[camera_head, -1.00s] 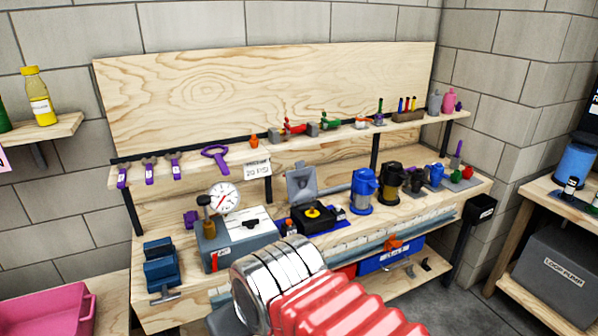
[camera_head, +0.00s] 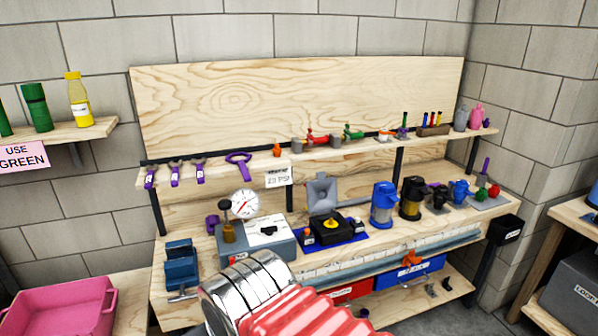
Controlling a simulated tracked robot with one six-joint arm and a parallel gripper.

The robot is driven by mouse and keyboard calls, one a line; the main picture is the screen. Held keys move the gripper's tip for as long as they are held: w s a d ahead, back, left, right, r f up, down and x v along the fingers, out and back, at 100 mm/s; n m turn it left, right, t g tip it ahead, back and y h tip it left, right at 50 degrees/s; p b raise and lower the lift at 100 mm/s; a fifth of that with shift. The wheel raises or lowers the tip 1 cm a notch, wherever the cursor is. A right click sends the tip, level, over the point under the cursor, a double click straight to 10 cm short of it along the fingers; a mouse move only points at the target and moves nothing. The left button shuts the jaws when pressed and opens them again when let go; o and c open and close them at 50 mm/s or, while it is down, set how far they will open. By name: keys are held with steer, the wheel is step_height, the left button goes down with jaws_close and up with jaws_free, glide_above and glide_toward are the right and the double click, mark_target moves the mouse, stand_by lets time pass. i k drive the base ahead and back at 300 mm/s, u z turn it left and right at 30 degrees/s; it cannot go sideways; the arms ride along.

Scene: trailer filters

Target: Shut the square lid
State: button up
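A grey square lid (camera_head: 322,191) stands raised at the back of the workbench. It leans up behind a low black box (camera_head: 331,228) with a yellow knob on top, which sits on a blue mat. I cannot tell how the lid is hinged. My arm, with chrome rings and red ribbed sleeve, reaches in from the bottom of the picture, in front of the bench and apart from the lid. My gripper's fingers do not show.
A grey box with a dial gauge (camera_head: 244,203) stands left of the black box. A blue filter canister (camera_head: 384,205) and a black one (camera_head: 411,197) stand to its right. A tool shelf (camera_head: 330,153) runs above. A blue vise (camera_head: 181,270) is at the bench's left end.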

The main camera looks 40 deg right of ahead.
mark_target(323, 192)
steer(key=u, duration=1.05)
steer(key=k, duration=1.15)
steer(key=z, duration=1.2)
steer(key=i, duration=0.85)
steer(key=z, duration=0.05)
